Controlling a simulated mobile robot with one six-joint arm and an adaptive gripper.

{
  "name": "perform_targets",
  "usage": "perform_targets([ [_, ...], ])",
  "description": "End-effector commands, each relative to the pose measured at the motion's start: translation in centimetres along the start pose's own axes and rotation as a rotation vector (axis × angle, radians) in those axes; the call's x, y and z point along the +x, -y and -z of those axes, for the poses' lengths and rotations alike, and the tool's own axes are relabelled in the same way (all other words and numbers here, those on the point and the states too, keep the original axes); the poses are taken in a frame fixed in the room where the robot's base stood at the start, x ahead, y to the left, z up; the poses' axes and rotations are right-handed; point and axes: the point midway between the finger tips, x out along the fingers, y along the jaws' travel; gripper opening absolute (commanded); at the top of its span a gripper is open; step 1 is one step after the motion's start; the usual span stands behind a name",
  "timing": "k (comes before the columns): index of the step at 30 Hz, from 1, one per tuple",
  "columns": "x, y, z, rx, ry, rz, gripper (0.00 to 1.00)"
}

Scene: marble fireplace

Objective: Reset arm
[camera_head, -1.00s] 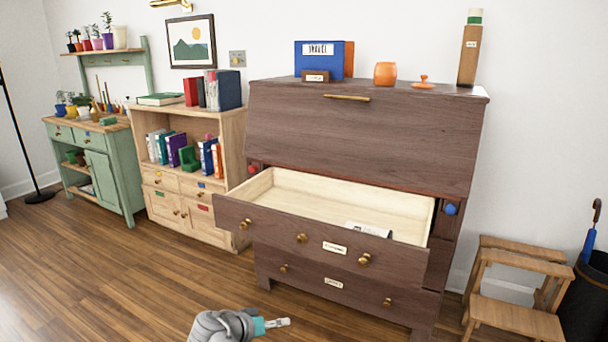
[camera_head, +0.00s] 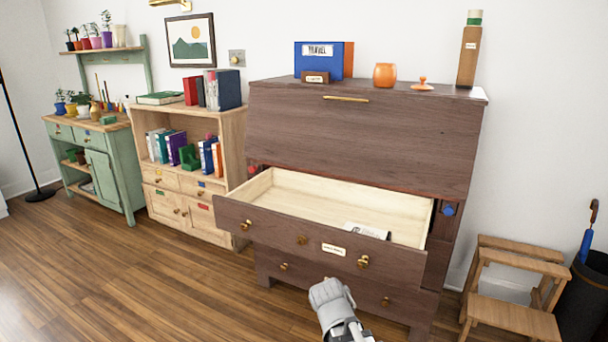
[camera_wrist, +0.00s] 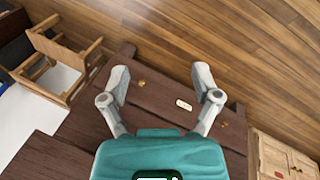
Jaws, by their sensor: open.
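My gripper (camera_wrist: 161,85) is open and empty in the wrist view, its two grey fingers spread apart with the dark wood desk front behind them. In the head view only the grey end part of my arm shows, in front of the desk's lower drawer; the fingers are hidden there. The dark wood desk (camera_head: 360,140) stands against the wall with its upper drawer (camera_head: 320,247) pulled open. A small printed paper (camera_head: 367,231) lies inside that drawer.
A wooden step stool (camera_head: 513,318) and a black umbrella bin (camera_head: 585,300) stand right of the desk. A light wood bookcase (camera_head: 184,112) and green cabinet (camera_head: 112,165) stand to the left. The floor (camera_head: 130,285) at front left is clear.

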Motion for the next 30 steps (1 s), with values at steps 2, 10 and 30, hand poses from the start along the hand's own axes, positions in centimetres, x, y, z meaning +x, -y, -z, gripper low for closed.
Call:
perform_targets([
  [2, 0.4, -1.3, -0.3, -0.001, 0.026, 0.05, 0.8],
  [10, 1.3, -3.9, -1.1, -0.019, 0.072, 0.205, 0.8],
  [30, -2.5, -6.9, -1.2, -0.032, 0.081, 0.324, 0.8],
])
